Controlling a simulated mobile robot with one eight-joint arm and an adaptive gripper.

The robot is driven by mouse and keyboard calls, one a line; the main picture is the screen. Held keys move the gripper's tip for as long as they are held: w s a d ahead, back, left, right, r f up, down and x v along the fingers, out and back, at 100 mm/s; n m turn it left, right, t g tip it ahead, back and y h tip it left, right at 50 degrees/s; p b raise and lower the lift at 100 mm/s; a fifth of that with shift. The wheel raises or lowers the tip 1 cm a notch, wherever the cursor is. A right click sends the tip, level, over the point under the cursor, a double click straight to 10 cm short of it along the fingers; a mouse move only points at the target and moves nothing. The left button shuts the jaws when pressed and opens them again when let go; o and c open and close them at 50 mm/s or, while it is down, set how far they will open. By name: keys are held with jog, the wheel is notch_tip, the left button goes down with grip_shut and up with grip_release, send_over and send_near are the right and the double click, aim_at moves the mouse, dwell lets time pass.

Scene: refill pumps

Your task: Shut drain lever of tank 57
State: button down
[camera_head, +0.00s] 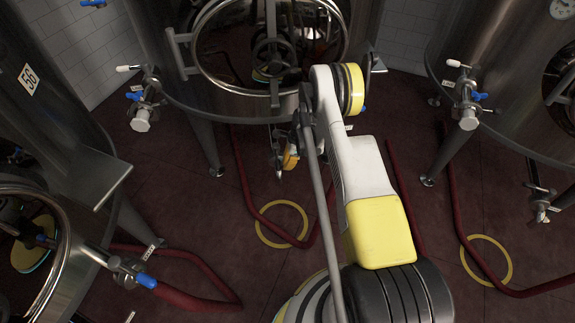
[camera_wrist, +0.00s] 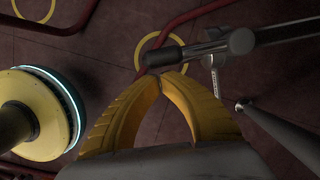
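The middle tank (camera_head: 180,60) shows no readable number; the tank at left bears a 56 plate. Under the middle tank is the drain valve (camera_head: 276,147). My gripper (camera_head: 290,160) hangs right beside this valve. In the wrist view a lever with a dark round grip (camera_wrist: 163,57) and a metal stem runs across above my fingertips. My gripper's yellow fingers (camera_wrist: 166,77) arch together with their tips meeting, just under the grip's end. Nothing shows between the fingers. I cannot tell whether the tips touch the grip.
Tank 56 (camera_head: 45,110) stands at left and another tank (camera_head: 510,75) at right. Red hoses (camera_head: 245,185) and yellow rings (camera_head: 282,204) lie on the dark red floor. A metal rod with a round end (camera_wrist: 245,106) slants close to the right of my fingers.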

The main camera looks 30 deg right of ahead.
jog(key=shift+a+m, duration=0.3)
